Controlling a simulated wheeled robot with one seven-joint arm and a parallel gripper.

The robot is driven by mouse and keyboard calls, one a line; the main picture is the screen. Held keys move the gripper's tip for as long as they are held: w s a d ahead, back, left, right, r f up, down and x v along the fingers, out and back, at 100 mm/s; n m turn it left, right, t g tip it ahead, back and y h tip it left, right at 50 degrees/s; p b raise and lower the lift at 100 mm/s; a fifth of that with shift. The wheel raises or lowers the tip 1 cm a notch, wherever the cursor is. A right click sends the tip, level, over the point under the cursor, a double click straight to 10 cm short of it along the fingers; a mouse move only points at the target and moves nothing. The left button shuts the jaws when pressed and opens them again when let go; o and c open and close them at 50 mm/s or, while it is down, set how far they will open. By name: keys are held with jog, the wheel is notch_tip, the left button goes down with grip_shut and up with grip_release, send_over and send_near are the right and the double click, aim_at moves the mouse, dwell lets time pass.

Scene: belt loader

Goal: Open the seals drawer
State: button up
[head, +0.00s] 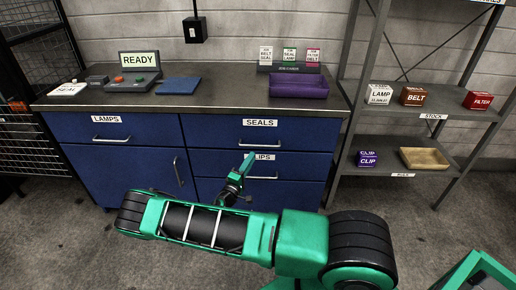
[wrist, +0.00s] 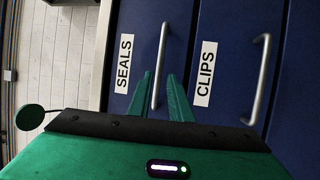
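The blue seals drawer (head: 215,132) is at the top right of the cabinet, flush and closed, with a "SEALS" label above its silver bar handle (head: 258,143). In the wrist view, turned sideways, the seals handle (wrist: 161,60) runs between the two green fingers of my gripper (wrist: 161,78). The fingers are apart, one on each side of the handle's lower part; I cannot tell whether they touch it. In the head view my gripper (head: 247,163) is just below the seals handle, covering part of the clips label.
The clips drawer (head: 310,167) is directly below, with its own handle (wrist: 258,80). A purple tray (head: 300,90) and a ready panel (head: 139,80) stand on the worktop (head: 225,100). A shelf rack (head: 430,117) is at right.

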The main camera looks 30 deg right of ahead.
aim_at(259, 146)
jog(key=x, duration=0.9)
grip_shut()
